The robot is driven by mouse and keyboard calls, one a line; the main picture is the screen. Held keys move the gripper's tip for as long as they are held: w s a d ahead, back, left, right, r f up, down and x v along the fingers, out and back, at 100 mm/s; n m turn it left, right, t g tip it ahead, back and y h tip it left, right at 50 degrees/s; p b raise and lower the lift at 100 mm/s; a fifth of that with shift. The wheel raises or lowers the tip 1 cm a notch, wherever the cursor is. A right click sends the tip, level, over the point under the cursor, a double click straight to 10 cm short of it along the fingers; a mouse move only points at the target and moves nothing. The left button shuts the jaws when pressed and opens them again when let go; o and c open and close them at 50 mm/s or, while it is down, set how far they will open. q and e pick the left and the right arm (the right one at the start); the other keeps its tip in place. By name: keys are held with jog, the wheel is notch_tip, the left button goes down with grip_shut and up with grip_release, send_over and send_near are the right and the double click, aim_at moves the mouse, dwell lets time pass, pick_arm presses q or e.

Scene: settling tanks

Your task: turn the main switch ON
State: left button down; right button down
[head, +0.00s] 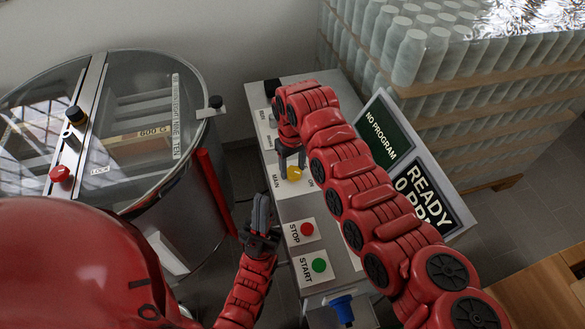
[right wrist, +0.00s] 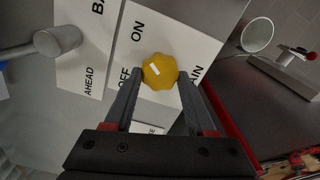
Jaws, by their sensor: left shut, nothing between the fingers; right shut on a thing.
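The main switch is a yellow knob (head: 294,173) on a white plate marked MAIN on the sloping panel. In the right wrist view the knob (right wrist: 160,71) sits between my fingertips, with ON and OFF printed to its left. A short white mark shows on the knob's left part; I cannot tell which word it points at. My right gripper (head: 291,167) reaches down over the panel and is shut on the knob. My left gripper (head: 261,200) is shut and empty, beside the panel's left edge, left of the STOP plate.
Below the switch are a red STOP button (head: 306,229) and a green START button (head: 319,265). A blue part (head: 343,307) is lower. A NO PROGRAM sign (head: 389,137) stands right. A glass-lidded round tank (head: 165,120) stands left. Stacked bottles (head: 410,55) fill the back right.

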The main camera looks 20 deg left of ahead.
aim_at(293, 170)
jog(key=shift+w+r, duration=0.1)
dwell(0.3)
jog(key=shift+c, duration=1.1)
grip_release()
notch_tip(293, 170, up, 17)
jog(key=b, duration=0.3)
jog(key=shift+r, duration=0.15)
